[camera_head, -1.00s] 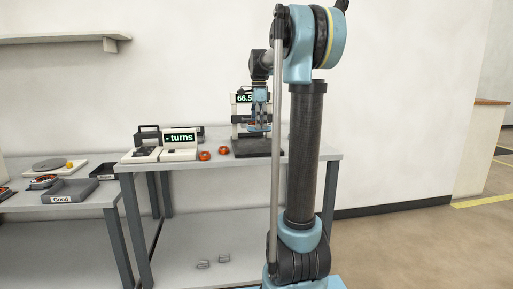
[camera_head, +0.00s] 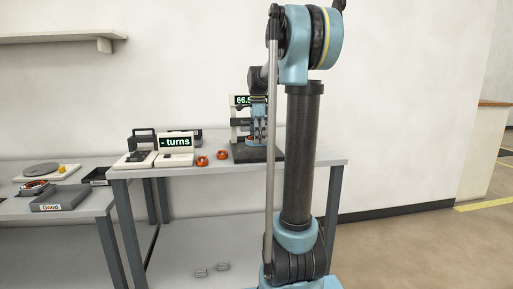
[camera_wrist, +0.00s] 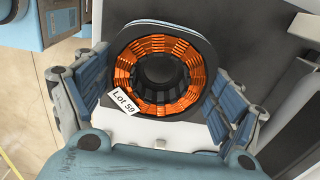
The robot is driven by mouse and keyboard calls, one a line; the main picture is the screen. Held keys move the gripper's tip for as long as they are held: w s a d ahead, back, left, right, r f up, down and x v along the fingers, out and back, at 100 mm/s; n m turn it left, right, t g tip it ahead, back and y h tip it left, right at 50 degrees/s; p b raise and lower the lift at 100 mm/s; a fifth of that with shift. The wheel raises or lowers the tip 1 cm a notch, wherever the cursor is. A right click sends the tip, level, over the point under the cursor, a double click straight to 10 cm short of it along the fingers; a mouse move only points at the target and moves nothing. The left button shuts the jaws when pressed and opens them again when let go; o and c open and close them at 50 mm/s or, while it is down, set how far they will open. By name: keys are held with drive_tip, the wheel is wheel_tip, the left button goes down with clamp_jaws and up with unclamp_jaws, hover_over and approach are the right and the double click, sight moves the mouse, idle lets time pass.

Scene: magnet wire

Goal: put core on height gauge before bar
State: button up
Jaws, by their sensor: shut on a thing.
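In the wrist view the core (camera_wrist: 127,75) is a dark stator ring with orange copper windings and a white "Lot 59" tag (camera_wrist: 124,101). My gripper (camera_wrist: 158,78) is shut on it, one finger on each side. In the head view my gripper (camera_head: 257,138) points down in front of the height gauge, just above its dark base plate (camera_head: 275,153). The gauge's display (camera_head: 241,100) is partly covered by my arm; it begins "66". Whether the core touches the base cannot be told. I cannot clearly make out the bar.
Two orange-wound cores (camera_head: 222,154) (camera_head: 202,161) lie on the table left of the gauge. A "- turns" display (camera_head: 177,142) stands beyond them. A "Good" tray (camera_head: 50,207) is on the lower left table. A shelf (camera_head: 60,38) hangs above.

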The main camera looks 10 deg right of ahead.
sight(257, 152)
drive_tip(key=shift+f, duration=1.75)
drive_tip(key=shift+f, duration=0.1)
drive_tip(key=o, duration=1.7)
drive_tip(key=shift+c, duration=0.2)
wheel_tip(257, 152, up, 12)
drive_tip(key=s+f+n+t, duration=0.2)
drive_tip(key=s+f+n, duration=1.6)
drive_tip(key=s+f, duration=1.3)
drive_tip(key=s, duration=0.4)
